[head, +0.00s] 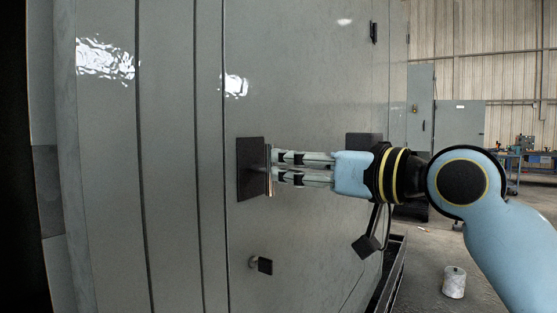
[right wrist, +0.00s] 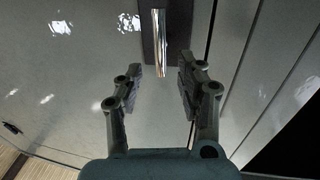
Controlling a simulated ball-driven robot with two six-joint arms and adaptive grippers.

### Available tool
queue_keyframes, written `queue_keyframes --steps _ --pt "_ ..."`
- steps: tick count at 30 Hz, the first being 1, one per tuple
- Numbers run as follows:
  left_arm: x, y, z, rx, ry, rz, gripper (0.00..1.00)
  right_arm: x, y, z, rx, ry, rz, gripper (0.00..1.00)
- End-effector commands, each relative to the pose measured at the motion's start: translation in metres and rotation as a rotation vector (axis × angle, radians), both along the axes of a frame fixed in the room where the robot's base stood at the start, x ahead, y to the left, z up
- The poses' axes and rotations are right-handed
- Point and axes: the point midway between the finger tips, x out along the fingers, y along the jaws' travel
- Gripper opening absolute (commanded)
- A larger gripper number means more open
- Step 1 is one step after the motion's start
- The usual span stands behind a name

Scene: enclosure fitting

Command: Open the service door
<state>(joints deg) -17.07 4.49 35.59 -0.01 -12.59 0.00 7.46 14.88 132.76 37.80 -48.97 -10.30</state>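The service door (head: 305,75) is a grey cabinet panel that looks closed, its left edge flush with the panels beside it. A dark square plate (head: 249,170) on it carries an upright silver handle (head: 268,180). The handle (right wrist: 159,45) also shows in the right wrist view, in front of its plate. My right gripper (head: 274,168) reaches in from the right, its fingertips close to the handle. In the right wrist view my right gripper (right wrist: 160,68) is open, the handle's lower end lying between the finger lines. I cannot tell whether they touch. My left gripper is out of view.
A small dark knob (head: 261,265) sits lower on the door and a dark hinge (head: 373,32) is at its upper right. A white bucket (head: 454,282) stands on the floor at right. Grey cabinets (head: 459,122) and a workbench stand farther back. Floor at right is mostly clear.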

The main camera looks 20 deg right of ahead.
Motion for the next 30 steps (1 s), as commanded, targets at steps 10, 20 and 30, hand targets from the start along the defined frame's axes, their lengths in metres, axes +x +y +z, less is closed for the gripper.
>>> queue_keyframes --steps 10,20,30 --pt "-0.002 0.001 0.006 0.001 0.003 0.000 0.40 0.032 0.017 0.001 0.001 0.000 0.002 0.38" --pt "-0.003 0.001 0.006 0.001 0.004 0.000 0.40 0.033 0.018 0.000 0.000 0.000 0.002 0.32" --pt "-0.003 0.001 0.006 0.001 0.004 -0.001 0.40 0.033 0.018 0.000 0.000 0.000 0.001 0.00"
